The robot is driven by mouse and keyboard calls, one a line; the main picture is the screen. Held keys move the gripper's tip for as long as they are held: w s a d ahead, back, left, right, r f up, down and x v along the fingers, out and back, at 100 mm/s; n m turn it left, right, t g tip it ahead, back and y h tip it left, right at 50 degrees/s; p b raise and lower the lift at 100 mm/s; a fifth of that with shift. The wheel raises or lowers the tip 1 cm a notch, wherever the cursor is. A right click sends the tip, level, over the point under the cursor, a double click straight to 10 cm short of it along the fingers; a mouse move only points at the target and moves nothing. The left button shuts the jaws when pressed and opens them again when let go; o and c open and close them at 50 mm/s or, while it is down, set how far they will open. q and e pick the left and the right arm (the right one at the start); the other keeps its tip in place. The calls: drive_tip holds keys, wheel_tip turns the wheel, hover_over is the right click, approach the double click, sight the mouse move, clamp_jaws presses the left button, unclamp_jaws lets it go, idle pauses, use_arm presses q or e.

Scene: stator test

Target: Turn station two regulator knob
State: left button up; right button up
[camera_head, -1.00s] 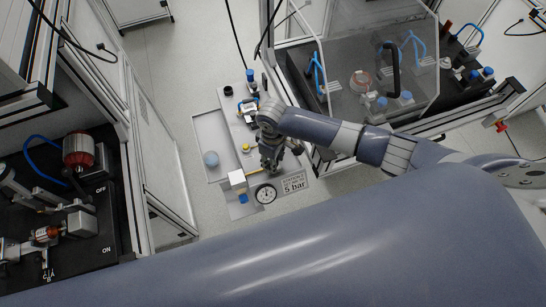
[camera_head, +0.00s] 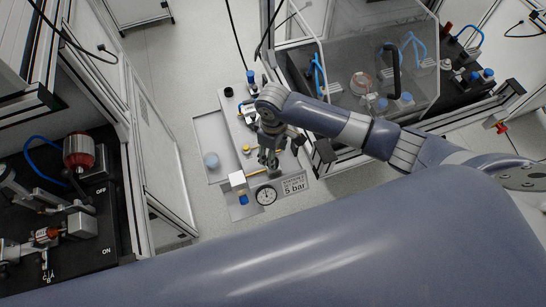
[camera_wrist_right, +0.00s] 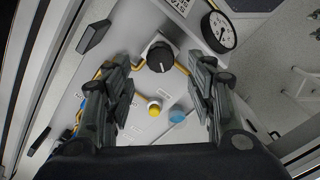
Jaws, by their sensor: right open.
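The regulator knob (camera_wrist_right: 160,58) is round and black with a pale mark. It sits on a white panel in the right wrist view, ahead of my right gripper (camera_wrist_right: 165,98) and between the lines of its fingers. The fingers are spread wide, with nothing between their tips. In the head view my right gripper (camera_head: 268,158) hangs over the panel and largely hides the knob. A round pressure gauge (camera_head: 266,195) lies beside a "5 bar" sign (camera_head: 294,187); the gauge also shows in the right wrist view (camera_wrist_right: 218,32). My left gripper is not in view.
A yellow button (camera_wrist_right: 154,108) and a light-blue round part (camera_wrist_right: 177,116) lie near the knob. A clear-walled enclosure (camera_head: 345,70) stands at the upper right. A dark bench (camera_head: 75,240) is at the left.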

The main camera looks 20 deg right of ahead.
wheel_tip(320, 180, up, 6)
idle(0.7)
